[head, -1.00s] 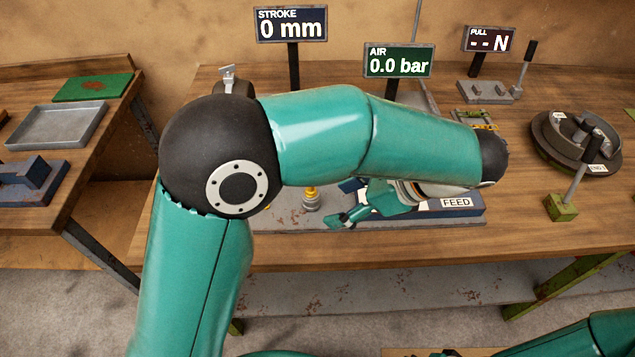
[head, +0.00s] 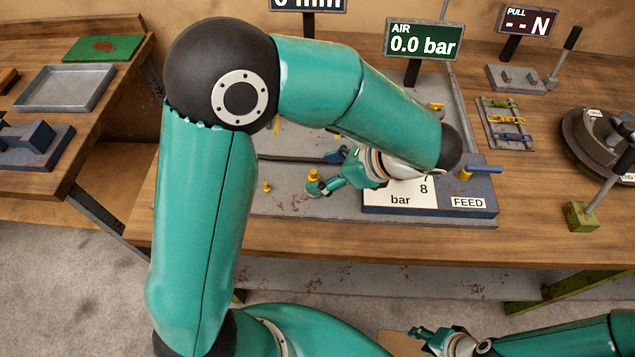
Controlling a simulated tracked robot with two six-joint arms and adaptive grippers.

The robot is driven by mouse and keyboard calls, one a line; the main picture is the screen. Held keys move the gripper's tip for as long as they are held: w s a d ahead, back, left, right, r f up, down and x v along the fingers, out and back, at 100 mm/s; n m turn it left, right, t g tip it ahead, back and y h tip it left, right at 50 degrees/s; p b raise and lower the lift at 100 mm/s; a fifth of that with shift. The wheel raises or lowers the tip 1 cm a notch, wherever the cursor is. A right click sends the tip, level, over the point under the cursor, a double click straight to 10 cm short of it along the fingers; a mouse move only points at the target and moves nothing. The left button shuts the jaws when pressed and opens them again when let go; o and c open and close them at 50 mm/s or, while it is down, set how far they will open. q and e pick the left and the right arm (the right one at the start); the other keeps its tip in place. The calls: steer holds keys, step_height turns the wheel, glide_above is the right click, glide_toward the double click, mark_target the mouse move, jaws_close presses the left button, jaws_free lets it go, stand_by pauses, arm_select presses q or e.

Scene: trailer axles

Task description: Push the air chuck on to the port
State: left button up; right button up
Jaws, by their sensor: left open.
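My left gripper (head: 325,174) is open over the grey plate, pointing left. A small yellow-topped fitting (head: 313,175) stands by its fingertips; I cannot tell whether they touch it, or whether it is the air chuck. A smaller yellow peg (head: 267,187) stands on the plate to the left; I cannot tell if it is the port. The blue FEED unit (head: 482,203) has a white bar scale and a blue lever (head: 485,169), and is partly hidden by my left arm. The AIR sign (head: 424,41) reads 0.0 bar. My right gripper (head: 420,333) is low at the bottom edge, its jaws unclear.
The grey plate (head: 290,205) covers the middle of the wooden bench. A rack with coloured clips (head: 506,124), a dark round hub (head: 590,140) and a green block with a rod (head: 580,215) stand right. A tray (head: 65,88) is on the left bench. My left arm hides much.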

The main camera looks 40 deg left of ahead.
mark_target(306, 176)
arm_select(q)
steer(key=shift+w+p+x, duration=0.2)
steer(key=shift+p+x, duration=0.35)
steer(key=shift+x, duration=2.7)
jaws_close()
